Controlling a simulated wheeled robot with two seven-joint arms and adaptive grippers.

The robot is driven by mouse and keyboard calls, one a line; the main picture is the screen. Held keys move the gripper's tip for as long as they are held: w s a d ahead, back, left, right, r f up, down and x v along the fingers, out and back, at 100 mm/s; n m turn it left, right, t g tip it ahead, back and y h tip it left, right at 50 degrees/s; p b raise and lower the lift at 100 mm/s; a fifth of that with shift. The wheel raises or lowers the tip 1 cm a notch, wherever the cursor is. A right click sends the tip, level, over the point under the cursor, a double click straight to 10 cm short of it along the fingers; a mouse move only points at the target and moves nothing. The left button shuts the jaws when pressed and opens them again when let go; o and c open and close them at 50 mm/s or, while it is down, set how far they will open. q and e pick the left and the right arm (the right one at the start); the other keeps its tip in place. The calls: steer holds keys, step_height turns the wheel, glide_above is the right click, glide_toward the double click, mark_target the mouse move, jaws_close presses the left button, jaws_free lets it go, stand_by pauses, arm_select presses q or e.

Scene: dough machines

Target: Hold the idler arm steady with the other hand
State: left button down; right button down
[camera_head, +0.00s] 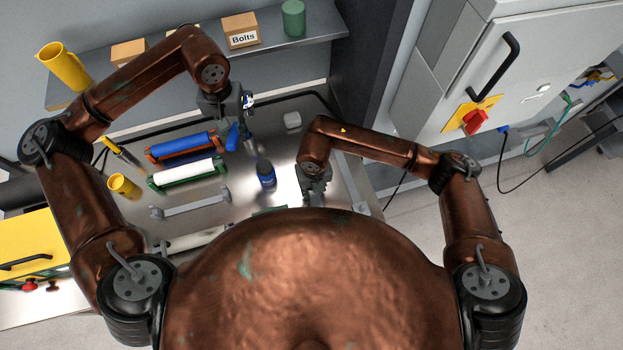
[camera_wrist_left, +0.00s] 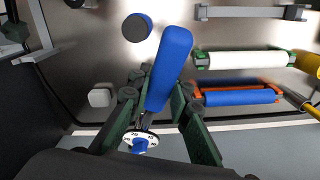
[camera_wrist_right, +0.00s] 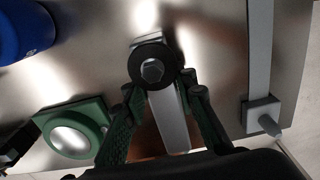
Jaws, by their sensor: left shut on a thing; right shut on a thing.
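My left gripper (camera_head: 238,112) is shut on a tool with a blue handle (camera_wrist_left: 170,68) and a white numbered dial (camera_wrist_left: 140,138). The blue handle also shows below the gripper in the head view (camera_head: 232,136). My right gripper (camera_wrist_right: 165,100) is shut on a grey metal arm (camera_wrist_right: 170,118), which looks like the idler arm. A dark round end with a hex bolt (camera_wrist_right: 152,71) sits at the far end of this arm. In the head view my right gripper (camera_head: 315,190) is low over the steel table, and the arm is mostly hidden there.
A blue bottle (camera_head: 265,173) stands between my grippers. A blue roller in an orange frame (camera_head: 181,146), a white roller in a green frame (camera_head: 187,173) and a grey bracket (camera_head: 191,204) lie to the left. A yellow cup (camera_head: 122,185) stands beyond them. A shelf holds boxes.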

steer(key=c, duration=1.5)
jaws_free()
